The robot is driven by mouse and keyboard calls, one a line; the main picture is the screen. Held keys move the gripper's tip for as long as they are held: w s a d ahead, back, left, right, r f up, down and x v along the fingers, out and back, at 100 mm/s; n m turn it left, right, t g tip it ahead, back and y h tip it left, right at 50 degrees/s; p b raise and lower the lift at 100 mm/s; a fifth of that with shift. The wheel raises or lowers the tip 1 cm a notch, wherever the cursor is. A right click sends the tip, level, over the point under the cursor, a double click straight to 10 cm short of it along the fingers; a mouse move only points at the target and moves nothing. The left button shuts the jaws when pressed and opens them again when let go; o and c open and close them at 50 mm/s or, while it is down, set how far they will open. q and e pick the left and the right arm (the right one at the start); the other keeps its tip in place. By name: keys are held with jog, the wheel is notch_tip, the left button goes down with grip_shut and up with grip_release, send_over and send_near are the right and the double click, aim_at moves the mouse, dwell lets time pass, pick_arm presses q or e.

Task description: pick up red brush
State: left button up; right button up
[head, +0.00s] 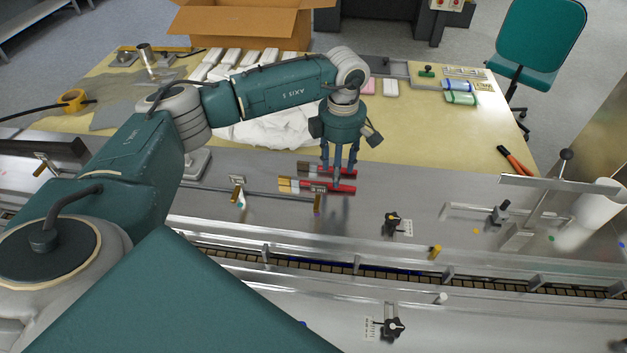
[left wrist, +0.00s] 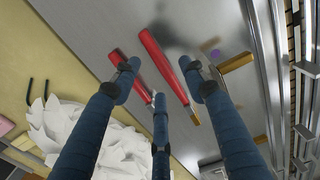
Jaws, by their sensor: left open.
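Two brushes with red handles lie side by side on the steel machine top in the head view. The farther brush (head: 348,173) has a dark head, and the nearer brush (head: 343,188) has a pale yellowish head; both heads point left. My left gripper (head: 338,174) is directly over them, its three blue fingers open and pointing down. In the left wrist view, one red handle (left wrist: 154,77) passes behind the left finger and another red handle (left wrist: 163,65) runs between the fingers of my left gripper (left wrist: 160,80). Nothing is held. I cannot tell whether the fingers touch the handles.
Crumpled white sheets (head: 270,130) lie just behind the brushes. A thin rail (head: 265,194) with small posts is to the left. A black knob (head: 392,219) and a conveyor channel (head: 330,272) are nearer. Orange-handled pliers (head: 514,160) lie far right.

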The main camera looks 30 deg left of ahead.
pick_arm(q)
jog(key=shift+w+f+p, duration=0.1)
jog(key=shift+f+p, duration=0.2)
jog(key=shift+f, duration=0.1)
jog(key=f+p, duration=0.1)
jog(key=f, duration=0.2)
jog(key=shift+w+f+p, duration=0.2)
jog(key=shift+f+p, duration=0.15)
jog(key=shift+p, duration=0.05)
jog(key=shift+f, duration=0.45)
grip_shut()
pick_arm(e)
jog(key=r, duration=0.1)
jog(key=w+r, duration=0.1)
jog(key=shift+d+r, duration=0.15)
jog(key=shift+r, duration=0.2)
